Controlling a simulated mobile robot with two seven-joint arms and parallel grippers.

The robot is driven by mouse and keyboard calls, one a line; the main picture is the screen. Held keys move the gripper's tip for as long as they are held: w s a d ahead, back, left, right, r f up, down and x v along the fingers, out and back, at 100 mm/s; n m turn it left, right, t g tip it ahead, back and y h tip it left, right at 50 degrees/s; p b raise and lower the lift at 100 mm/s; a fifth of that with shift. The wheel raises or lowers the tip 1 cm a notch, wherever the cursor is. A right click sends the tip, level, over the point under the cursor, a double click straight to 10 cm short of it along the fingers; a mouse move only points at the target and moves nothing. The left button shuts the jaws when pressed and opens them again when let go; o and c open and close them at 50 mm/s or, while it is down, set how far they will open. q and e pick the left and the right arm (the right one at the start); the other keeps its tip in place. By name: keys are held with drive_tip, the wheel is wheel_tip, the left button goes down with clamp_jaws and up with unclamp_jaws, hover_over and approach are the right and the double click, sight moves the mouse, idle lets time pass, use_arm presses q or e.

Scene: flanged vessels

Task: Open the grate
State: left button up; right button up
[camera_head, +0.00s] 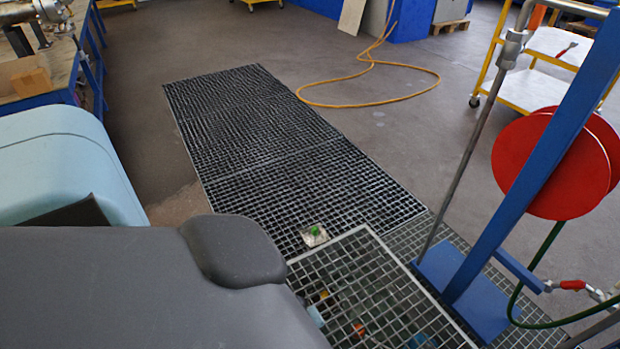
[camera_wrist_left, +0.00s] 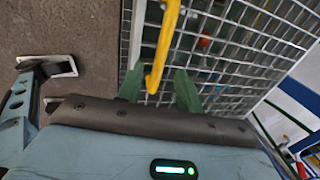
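The grate (camera_head: 345,247) is a metal mesh panel with a pale frame at the bottom middle of the head view. Coloured shapes show blurred through its mesh. It also fills the upper right of the left wrist view (camera_wrist_left: 232,52). My left gripper (camera_wrist_left: 159,82) shows there with two green fingers spread apart. A yellow bar (camera_wrist_left: 165,45) with a bent end reaches down between the fingers, with gaps on both sides. I cannot tell what the bar is fixed to. In the head view my grey arm hides the left gripper. My right gripper is not in view.
Two darker floor grates (camera_head: 240,110) lie beyond. A blue post (camera_head: 530,165) with a red reel (camera_head: 508,150) stands at right. A yellow hose (camera_head: 405,97) lies on the floor. A yellow trolley (camera_head: 525,90) is at far right, a workbench (camera_head: 62,65) at far left.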

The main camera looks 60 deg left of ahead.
use_arm(q)
drive_tip(key=shift+w+f+b, duration=0.2)
drive_tip(key=shift+f+b, duration=0.05)
drive_tip(key=shift+f, duration=0.6)
drive_tip(key=shift+w+f+b, duration=0.15)
drive_tip(key=shift+f+b, duration=0.1)
drive_tip(key=shift+f, duration=0.55)
clamp_jaws()
